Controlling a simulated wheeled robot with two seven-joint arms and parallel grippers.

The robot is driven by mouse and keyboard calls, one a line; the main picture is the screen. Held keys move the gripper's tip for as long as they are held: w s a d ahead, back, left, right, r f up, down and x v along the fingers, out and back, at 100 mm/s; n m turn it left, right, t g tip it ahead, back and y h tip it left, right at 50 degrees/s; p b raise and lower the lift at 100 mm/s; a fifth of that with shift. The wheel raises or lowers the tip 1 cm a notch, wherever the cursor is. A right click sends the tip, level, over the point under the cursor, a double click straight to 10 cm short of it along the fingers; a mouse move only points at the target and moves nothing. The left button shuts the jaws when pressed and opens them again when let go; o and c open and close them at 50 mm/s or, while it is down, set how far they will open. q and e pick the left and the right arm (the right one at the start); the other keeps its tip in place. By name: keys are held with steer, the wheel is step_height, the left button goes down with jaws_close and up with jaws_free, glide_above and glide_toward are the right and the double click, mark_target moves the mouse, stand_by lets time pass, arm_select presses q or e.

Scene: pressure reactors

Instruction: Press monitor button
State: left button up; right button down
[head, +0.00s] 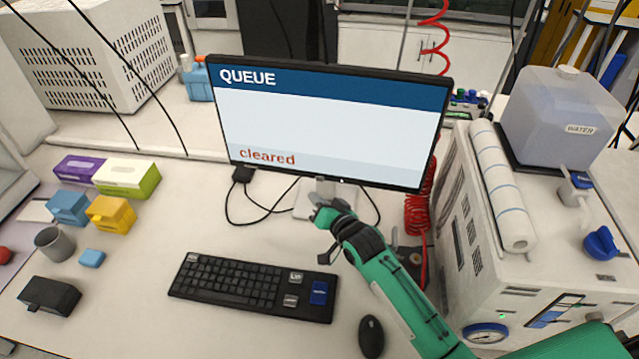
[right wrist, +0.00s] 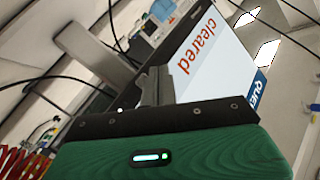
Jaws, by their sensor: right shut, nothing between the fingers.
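The monitor (head: 330,115) stands at the back of the desk, with "QUEUE" at the top of its screen and "cleared" in red at the lower left. It also shows, tilted, in the right wrist view (right wrist: 212,62). My right gripper (head: 321,184) is shut and empty, at the lower edge of the monitor near the middle. In the right wrist view its fingers (right wrist: 155,86) overlap the monitor's lower edge; I cannot tell whether they touch it. I cannot clearly make out a button on the bezel. My left gripper is not in view.
A black keyboard (head: 252,287) and mouse (head: 371,337) lie in front of the monitor. A white machine (head: 475,235) with a water tank (head: 562,118) stands at right. Coloured boxes (head: 110,215) and a grey cup (head: 54,245) are at left. Cables lie behind the keyboard.

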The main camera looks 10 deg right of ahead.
mark_target(320, 179)
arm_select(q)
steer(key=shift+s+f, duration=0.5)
arm_select(e)
steer(key=w, duration=0.1)
steer(key=w+d, duration=0.1)
steer(key=w, duration=0.1)
steer(key=shift+d, duration=0.25)
steer(key=shift+w, duration=0.2)
stand_by(1.3)
steer(key=shift+w+d, duration=0.2)
steer(key=shift+w, duration=0.05)
steer(key=shift+w+d, duration=0.15)
steer(key=shift+w, duration=0.15)
stand_by(0.7)
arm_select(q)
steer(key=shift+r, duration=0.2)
arm_select(e)
steer(key=shift+s, duration=0.15)
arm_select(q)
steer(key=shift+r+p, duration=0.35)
arm_select(e)
steer(key=shift+s+a, duration=0.35)
steer(key=shift+s, duration=0.25)
